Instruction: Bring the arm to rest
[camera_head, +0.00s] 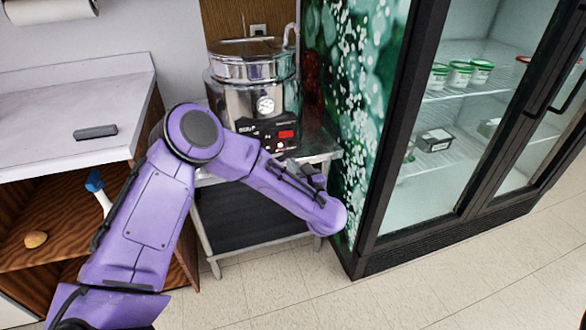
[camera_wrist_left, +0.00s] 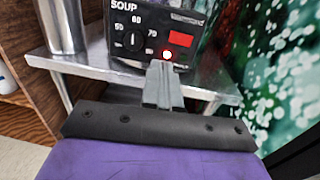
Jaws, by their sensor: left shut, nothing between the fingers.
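My left arm is purple. It comes in from the lower left in the head view, bends at a round grey-capped joint, and reaches right toward the cooler. My left gripper (camera_head: 312,172) is small and partly hidden at the arm's end, in front of the steel cart. In the left wrist view the gripper (camera_wrist_left: 165,70) is shut and empty, its grey fingers together. They point at the soup warmer's control panel (camera_wrist_left: 128,38); I cannot tell whether they touch it.
The soup warmer (camera_head: 230,98) stands on a steel cart (camera_head: 206,240). A glass-door cooler (camera_head: 400,215) with tubs stands right of the arm. A white counter (camera_head: 50,115) with a dark grey block (camera_head: 95,132) is at left. The tiled floor (camera_head: 480,280) at front right is clear.

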